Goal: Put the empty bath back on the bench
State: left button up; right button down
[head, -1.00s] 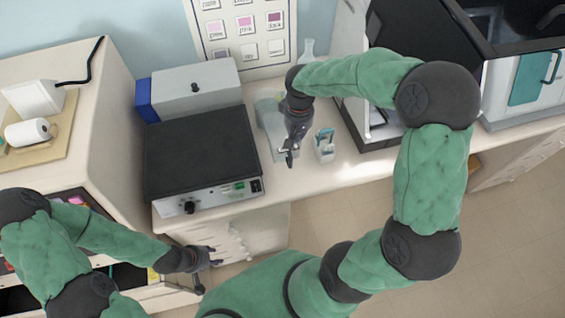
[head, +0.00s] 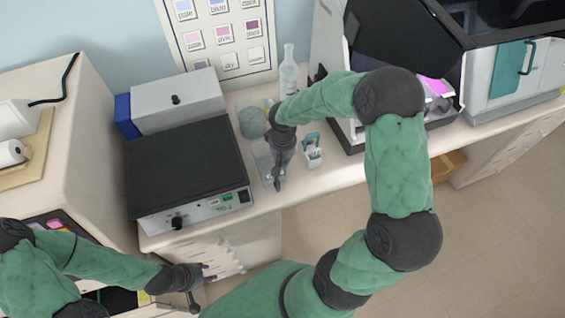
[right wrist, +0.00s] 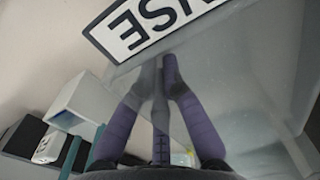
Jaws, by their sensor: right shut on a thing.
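The bath (head: 262,160) is a clear, see-through box at the front part of the bench, just right of the black-topped device. My right gripper (head: 277,184) is shut on it. In the right wrist view, the bath's pale translucent wall (right wrist: 235,75) fills much of the picture, with the purple-grey fingers (right wrist: 160,75) at it. I see no liquid in it; whether it touches the bench cannot be told. The bench (head: 330,178) is pale. My left gripper (head: 202,288) is open and empty at the lower left, in front of the bench.
A black-topped device (head: 185,165) stands left of the bath. A rounded glass vessel (head: 251,122) and a clear bottle (head: 288,75) stand behind it. A small teal-handled rack (head: 313,152) is close on its right. A white label (right wrist: 145,25) with letters "SE" shows in the wrist view.

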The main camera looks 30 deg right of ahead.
jog(key=shift+f, duration=0.15)
jog(key=c, duration=1.4)
grip_release()
jog(key=shift+r, duration=0.45)
notch_tip(320, 180, up, 12)
jog(key=shift+f+p, duration=0.2)
jog(key=shift+p, duration=0.85)
